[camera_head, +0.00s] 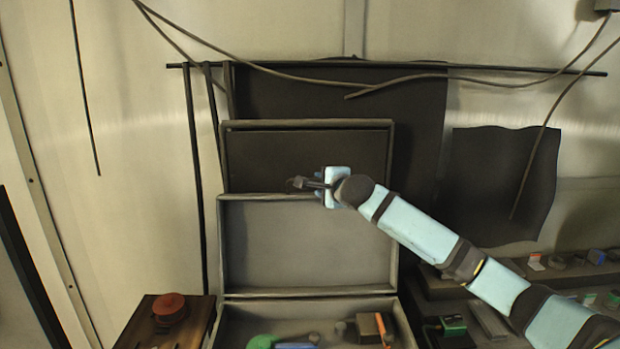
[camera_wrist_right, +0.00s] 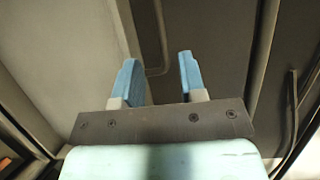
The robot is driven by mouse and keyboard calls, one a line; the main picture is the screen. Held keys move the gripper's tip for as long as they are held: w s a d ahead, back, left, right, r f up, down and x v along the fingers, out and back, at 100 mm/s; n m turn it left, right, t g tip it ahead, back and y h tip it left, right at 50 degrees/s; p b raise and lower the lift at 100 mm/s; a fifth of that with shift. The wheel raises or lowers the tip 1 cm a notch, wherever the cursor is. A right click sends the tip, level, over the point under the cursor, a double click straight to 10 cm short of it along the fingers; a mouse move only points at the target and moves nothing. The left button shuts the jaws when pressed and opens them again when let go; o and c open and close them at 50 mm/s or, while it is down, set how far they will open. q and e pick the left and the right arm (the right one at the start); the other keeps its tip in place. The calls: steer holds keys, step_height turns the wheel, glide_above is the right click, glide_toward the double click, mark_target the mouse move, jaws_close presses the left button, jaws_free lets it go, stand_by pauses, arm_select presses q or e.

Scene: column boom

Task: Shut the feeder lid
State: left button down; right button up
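The feeder appears as an open box (camera_head: 232,318) at the bottom of the head view. Its grey lid (camera_head: 300,245) stands raised behind it. My right gripper (camera_head: 298,183) is at the lid's top edge, in front of a dark framed panel (camera_head: 262,155). In the right wrist view, its two blue fingers (camera_wrist_right: 157,80) are apart with nothing seen between them. A grey panel with a dark rim lies beyond the fingers; I cannot tell whether they touch it. My left gripper is not in view.
Inside the box are a green item (camera_head: 262,342), a brown block (camera_head: 370,328) and other small things. A red knob (camera_head: 170,308) sits on a wooden box at left. Shelves with small items (camera_head: 560,262) are at right. Cables and a bar (camera_head: 480,69) cross the back wall.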

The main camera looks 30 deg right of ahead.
mark_target(310, 194)
steer(key=p+x, duration=0.1)
steer(key=x, duration=0.5)
steer(key=shift+w+r+p, duration=0.1)
steer(key=shift+w+p, duration=0.2)
steer(key=shift+w+d+f, duration=0.15)
steer(key=shift+w+f, duration=0.1)
steer(key=shift+w, duration=0.35)
steer(key=shift+w+f, duration=0.1)
steer(key=shift+c, duration=0.3)
jaws_close()
steer(key=shift+f, duration=0.1)
